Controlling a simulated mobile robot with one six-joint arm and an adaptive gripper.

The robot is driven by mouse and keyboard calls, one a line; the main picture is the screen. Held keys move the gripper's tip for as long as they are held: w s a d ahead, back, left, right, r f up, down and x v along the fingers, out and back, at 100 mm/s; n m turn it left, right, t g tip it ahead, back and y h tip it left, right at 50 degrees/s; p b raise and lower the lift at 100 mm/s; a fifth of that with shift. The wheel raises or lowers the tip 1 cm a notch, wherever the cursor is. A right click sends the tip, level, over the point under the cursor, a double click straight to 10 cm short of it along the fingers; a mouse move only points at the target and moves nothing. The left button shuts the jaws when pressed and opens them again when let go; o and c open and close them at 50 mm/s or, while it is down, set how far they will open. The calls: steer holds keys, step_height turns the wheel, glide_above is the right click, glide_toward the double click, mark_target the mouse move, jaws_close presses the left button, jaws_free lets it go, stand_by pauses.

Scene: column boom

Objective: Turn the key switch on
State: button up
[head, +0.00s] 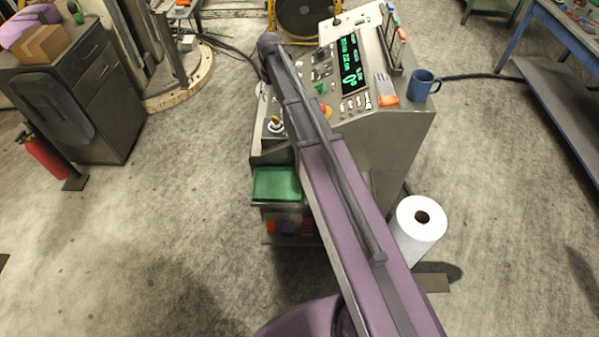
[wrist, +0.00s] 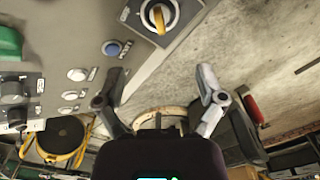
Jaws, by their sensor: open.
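The key switch (head: 276,124) shows in the head view as a small yellow key on a pale round base, at the left edge of the console's sloped face, just left of my arm. In the head view my arm hides most of the gripper.
The console (head: 385,140) bears a green display (head: 349,68) and several buttons. A blue push button (wrist: 112,48) is close to the left finger in the wrist view. A blue mug (head: 421,86) stands on the console's right. A paper roll (head: 418,222) stands below it.

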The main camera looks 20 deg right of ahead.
steer(key=s+f+m+b, duration=0.1)
steer(key=s+f+b, duration=0.2)
steer(key=s, duration=0.7)
steer(key=s+f+m+b, duration=0.2)
steer(key=s+b, duration=0.1)
steer(key=s, duration=0.7)
steer(key=s+f+m+b, duration=0.1)
steer(key=s+f+b, duration=0.2)
steer(key=s, duration=0.7)
steer(key=shift+s+d+f, duration=0.2)
steer(key=shift+d+f, duration=0.05)
steer(key=shift+f, duration=0.1)
stand_by(0.4)
